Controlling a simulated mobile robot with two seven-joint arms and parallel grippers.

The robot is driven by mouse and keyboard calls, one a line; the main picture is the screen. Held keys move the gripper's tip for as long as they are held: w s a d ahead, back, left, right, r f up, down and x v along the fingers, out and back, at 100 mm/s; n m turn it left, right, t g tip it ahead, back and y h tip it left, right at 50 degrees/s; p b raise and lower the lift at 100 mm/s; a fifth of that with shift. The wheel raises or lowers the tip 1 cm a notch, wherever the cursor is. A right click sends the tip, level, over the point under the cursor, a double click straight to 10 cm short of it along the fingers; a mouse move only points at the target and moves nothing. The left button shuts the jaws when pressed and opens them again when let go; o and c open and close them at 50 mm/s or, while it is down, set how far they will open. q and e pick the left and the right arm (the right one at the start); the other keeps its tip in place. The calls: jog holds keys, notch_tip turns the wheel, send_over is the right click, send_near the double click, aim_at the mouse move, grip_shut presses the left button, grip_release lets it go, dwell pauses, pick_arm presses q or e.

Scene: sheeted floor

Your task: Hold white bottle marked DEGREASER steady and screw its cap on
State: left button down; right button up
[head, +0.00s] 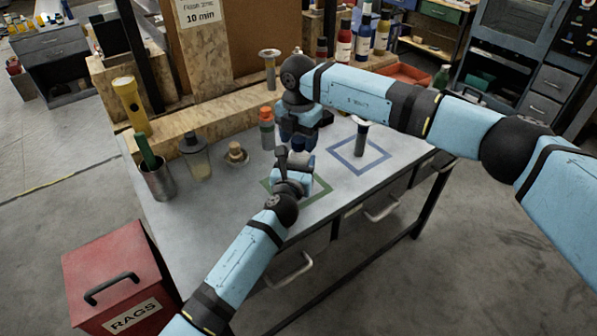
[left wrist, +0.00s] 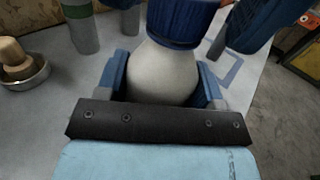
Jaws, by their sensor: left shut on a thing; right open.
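The white bottle shows in the left wrist view (left wrist: 163,75), upright with a blue cap (left wrist: 183,20) at its neck; whether the cap is threaded I cannot tell. No label text is readable from here. My left gripper (head: 297,163) is shut on the bottle's body, one blue finger on each side in the left wrist view (left wrist: 162,85). My right gripper (head: 298,140) comes down from above. Its open fingers stand either side of the cap in the left wrist view (left wrist: 187,22), with gaps visible. In the head view the grippers hide most of the bottle.
An orange-topped bottle (head: 266,130) stands close behind left of the grippers. A dark-topped container (head: 361,140) stands by the blue square (head: 375,165). A jar (head: 197,160), a brush in a dish (head: 236,154) and a metal cup (head: 158,182) stand left. The front tabletop is clear.

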jog(key=shift+r, duration=2.25)
jog(key=shift+c, duration=0.3)
